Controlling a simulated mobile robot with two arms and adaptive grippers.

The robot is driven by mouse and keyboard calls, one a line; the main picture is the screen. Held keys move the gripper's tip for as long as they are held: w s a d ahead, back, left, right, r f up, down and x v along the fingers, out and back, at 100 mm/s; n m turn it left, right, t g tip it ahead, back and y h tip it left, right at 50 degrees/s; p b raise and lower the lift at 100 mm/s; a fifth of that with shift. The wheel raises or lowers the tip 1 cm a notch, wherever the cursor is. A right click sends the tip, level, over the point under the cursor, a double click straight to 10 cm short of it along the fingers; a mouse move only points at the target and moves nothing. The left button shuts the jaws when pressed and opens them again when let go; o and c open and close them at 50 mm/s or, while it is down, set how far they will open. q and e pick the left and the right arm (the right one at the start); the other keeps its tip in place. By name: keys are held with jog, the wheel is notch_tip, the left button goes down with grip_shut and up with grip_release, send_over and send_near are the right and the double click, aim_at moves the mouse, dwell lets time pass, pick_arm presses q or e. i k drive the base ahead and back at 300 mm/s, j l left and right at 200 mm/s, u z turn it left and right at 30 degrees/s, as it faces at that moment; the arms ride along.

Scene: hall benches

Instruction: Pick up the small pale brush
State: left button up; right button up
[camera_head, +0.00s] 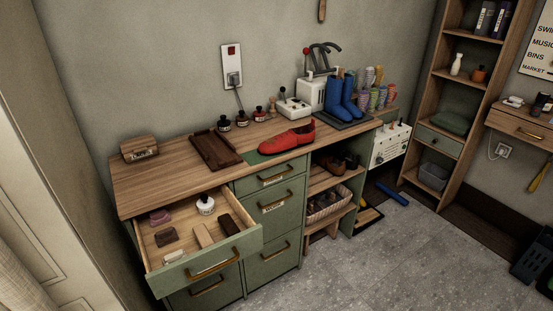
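The top left drawer (212,262) of the green bench is pulled open. Inside it, a pale tan block-shaped piece (203,235) lies near the middle, just left of a dark brown brush-like block (229,224). A small whitish piece (174,256) lies near the drawer's front left. Either pale piece could be the small pale brush; at this size I cannot tell which. Neither of my grippers is in view.
The benchtop (165,178) above the drawer holds a brown tray (215,150), a small wooden box (139,148), a red shoe (287,138), dark bottles and blue boots (342,97). A tall shelf (451,90) stands right. The grey floor (370,255) in front is clear.

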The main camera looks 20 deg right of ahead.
aim_at(205, 238)
jog(key=i+l, duration=0.2)
jog(key=i+l+u, duration=0.1)
jog(key=l, duration=0.35)
jog(key=i+l+u, duration=0.1)
jog(key=i+l, duration=0.35)
jog(key=l, duration=0.2)
jog(key=i+l+u, duration=0.1)
jog(key=l, duration=0.25)
jog(key=i+l, duration=0.2)
jog(key=l, duration=0.15)
jog(key=i+l+u, duration=0.15)
jog(key=l, duration=0.2)
jog(key=i+l, duration=0.15)
jog(key=l, duration=0.25)
jog(key=u, duration=1.65)
